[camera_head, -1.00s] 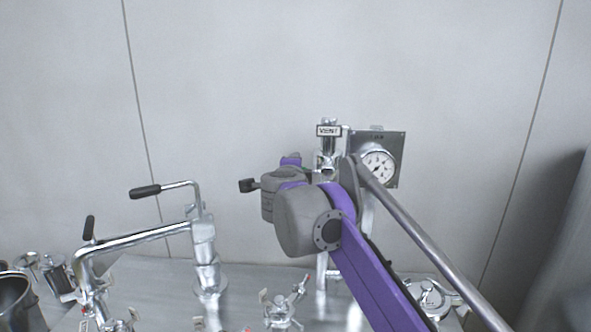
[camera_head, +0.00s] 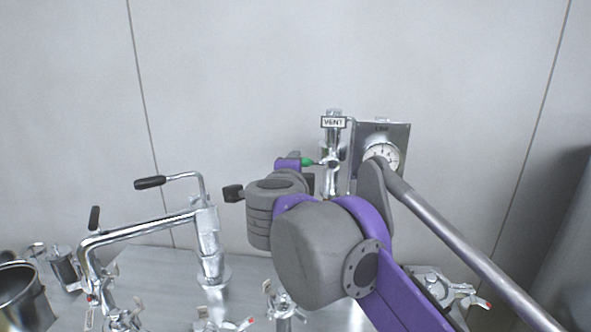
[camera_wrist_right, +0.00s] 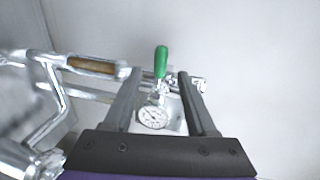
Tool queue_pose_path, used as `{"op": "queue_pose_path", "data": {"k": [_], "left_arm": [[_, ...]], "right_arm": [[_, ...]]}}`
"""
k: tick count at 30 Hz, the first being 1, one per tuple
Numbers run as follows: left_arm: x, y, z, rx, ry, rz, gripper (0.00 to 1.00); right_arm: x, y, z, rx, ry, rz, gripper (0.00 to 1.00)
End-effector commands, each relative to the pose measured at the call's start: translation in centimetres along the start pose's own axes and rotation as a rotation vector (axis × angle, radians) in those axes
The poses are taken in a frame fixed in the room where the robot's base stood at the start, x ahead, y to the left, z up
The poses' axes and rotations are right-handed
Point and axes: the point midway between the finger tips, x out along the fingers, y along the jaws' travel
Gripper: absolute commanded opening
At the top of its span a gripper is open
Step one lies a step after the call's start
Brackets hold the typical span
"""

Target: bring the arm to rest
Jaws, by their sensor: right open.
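My right arm (camera_head: 320,245) comes in from the lower right in the head view, its grey and purple wrist in front of the vent valve. Its fingers cannot be made out there. In the right wrist view my right gripper (camera_wrist_right: 159,74) is open, its two dark fingers apart with nothing clamped. The green valve handle (camera_wrist_right: 161,60) appears between the fingertips, apparently beyond them. A small part of that green handle (camera_head: 307,161) shows beside the wrist in the head view. My left gripper is not in view.
The valve labelled VENT (camera_head: 334,123) stands by a pressure gauge (camera_head: 383,155) at the wall. A bent steel pipe with black handles (camera_head: 140,231) is at left. A steel pot (camera_head: 22,295) is at lower left. Clamped fittings stand on the steel lid (camera_head: 150,268).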

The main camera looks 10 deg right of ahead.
Motion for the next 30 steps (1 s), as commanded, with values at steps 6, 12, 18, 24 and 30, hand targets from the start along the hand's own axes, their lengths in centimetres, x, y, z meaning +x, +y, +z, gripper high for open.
{"op": "queue_pose_path", "data": {"k": [6,12,18,24,30], "left_arm": [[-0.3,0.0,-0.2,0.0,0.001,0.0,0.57],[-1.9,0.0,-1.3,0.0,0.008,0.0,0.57],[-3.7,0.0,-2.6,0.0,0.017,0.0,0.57],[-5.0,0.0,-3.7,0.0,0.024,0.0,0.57],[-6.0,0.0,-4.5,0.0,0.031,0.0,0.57]], "right_arm": [[-0.1,-0.2,0.2,-0.041,-0.038,-0.032,0.57],[-2.1,2.1,1.9,-0.37,-0.298,-0.171,0.57],[-7.2,14.7,1.5,-0.891,-0.612,-0.122,0.57],[-12.0,28.1,-4.1,-1.277,-0.794,0.11,0.57],[-16.2,37.4,-10.9,-1.513,-0.879,0.374,0.57]]}}
